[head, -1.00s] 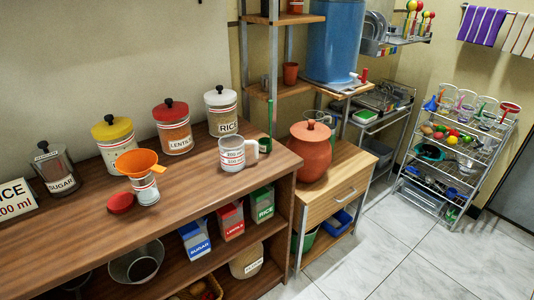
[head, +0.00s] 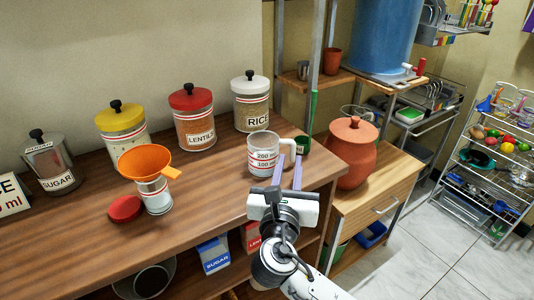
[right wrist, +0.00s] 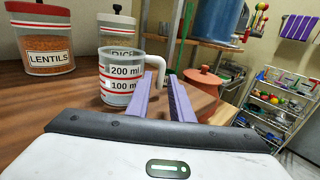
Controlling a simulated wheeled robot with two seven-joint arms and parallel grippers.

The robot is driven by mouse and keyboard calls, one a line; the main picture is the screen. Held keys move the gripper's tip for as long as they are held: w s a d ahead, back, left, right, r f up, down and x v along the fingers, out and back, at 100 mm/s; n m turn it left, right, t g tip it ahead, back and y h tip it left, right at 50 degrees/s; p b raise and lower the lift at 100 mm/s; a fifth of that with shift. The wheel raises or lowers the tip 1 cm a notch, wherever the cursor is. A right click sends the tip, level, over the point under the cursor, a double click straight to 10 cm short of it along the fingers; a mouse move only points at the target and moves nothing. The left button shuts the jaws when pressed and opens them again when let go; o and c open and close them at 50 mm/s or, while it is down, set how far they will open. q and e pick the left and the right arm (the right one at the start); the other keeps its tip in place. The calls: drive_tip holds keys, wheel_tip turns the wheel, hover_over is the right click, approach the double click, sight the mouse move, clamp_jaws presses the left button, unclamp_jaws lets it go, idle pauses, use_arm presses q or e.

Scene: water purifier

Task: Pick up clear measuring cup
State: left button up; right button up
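The clear measuring cup (head: 263,152), with red bands and 200 and 100 ml marks, stands upright on the wooden counter near its right end. Its white handle (head: 288,148) points right. My right gripper (head: 288,172) is open, with its two purple fingers reaching toward the handle side. In the right wrist view the cup (right wrist: 119,82) is just left of the left finger, and the handle (right wrist: 162,72) shows behind and between the fingers (right wrist: 166,97). I cannot tell whether a finger touches the cup. My left gripper is not in view.
Behind the cup are the rice jar (head: 250,103) and lentils jar (head: 193,120). An orange funnel (head: 149,163) on a container and a red lid (head: 125,208) are left. A clay pot (head: 352,153) stands on the side cabinet.

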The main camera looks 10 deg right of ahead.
sight(293, 153)
drive_tip(key=x, duration=0.6)
drive_tip(key=shift+w+d+f+b, duration=0.25)
drive_tip(key=shift+d+b, duration=0.05)
drive_tip(key=shift+b, duration=0.1)
clamp_jaws()
